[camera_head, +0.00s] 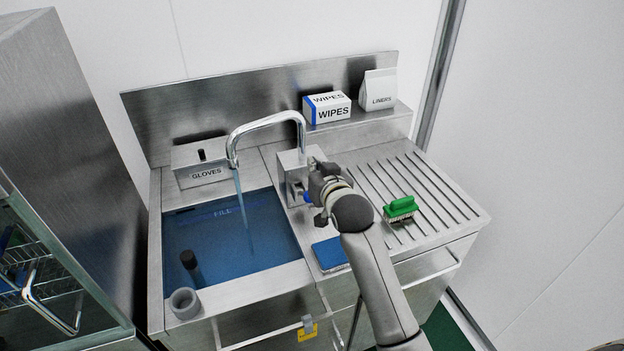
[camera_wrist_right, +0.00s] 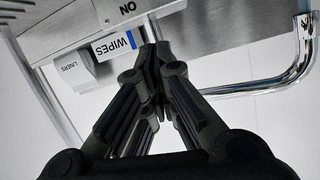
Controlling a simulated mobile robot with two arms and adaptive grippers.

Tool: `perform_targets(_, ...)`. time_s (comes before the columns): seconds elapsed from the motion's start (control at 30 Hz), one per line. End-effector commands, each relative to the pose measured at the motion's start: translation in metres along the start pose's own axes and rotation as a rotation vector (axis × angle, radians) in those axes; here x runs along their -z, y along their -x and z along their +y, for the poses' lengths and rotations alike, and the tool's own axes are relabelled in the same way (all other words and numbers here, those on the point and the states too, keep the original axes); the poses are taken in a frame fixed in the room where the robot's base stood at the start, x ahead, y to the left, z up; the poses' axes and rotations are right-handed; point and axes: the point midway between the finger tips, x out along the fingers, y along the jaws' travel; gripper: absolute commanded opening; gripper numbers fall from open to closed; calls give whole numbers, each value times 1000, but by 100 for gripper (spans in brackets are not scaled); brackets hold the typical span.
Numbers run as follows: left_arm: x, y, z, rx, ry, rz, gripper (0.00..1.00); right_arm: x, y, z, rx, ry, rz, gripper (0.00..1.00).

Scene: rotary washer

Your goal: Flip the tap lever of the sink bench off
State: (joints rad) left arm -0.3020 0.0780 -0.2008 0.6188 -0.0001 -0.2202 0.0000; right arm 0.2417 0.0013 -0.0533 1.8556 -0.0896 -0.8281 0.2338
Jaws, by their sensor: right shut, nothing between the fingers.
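The chrome tap (camera_head: 268,121) arches over the blue-water basin (camera_head: 190,275) of the sink bench, and a stream of water (camera_head: 243,205) runs from its spout. The tap's metal block (camera_head: 291,160) stands right of the basin. A small blue part (camera_head: 307,197), perhaps the lever's tip, shows beside my right gripper (camera_head: 314,187); the rest of the lever is hidden. In the wrist view my right gripper (camera_wrist_right: 154,58) is shut and empty, its fingertips close to the block's face under an "ON" mark (camera_wrist_right: 127,8). Contact cannot be told. My left gripper is out of view.
A wipes box (camera_head: 327,108) and a liners bag (camera_head: 379,90) stand on the back ledge. A gloves box (camera_head: 198,165) sits behind the basin. A green brush (camera_head: 401,208) lies on the ribbed drainboard (camera_head: 440,190), and a blue pad (camera_head: 330,254) near the front. A grey ring (camera_head: 184,303) is at the basin's front-left corner.

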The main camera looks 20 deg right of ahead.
Motion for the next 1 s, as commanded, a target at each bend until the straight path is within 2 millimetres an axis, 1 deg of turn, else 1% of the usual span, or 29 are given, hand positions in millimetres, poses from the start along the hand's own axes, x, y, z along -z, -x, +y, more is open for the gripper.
perform_targets(0.1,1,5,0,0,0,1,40,1,-17,0,-1,1,-2,0)
perform_targets(0.2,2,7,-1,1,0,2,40,1,-29,0,-1,1,-2,0)
perform_targets(0.23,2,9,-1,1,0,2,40,-1,-30,0,-1,0,-4,0)
perform_targets(0.3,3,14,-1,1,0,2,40,-14,-24,0,-1,-1,-6,0)
perform_targets(0.5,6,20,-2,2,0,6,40,-33,-17,0,-1,-1,-3,0)
perform_targets(0.67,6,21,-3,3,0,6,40,-38,-16,0,0,0,-1,0)
perform_targets(1.0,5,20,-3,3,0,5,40,-39,-16,0,0,0,1,0)
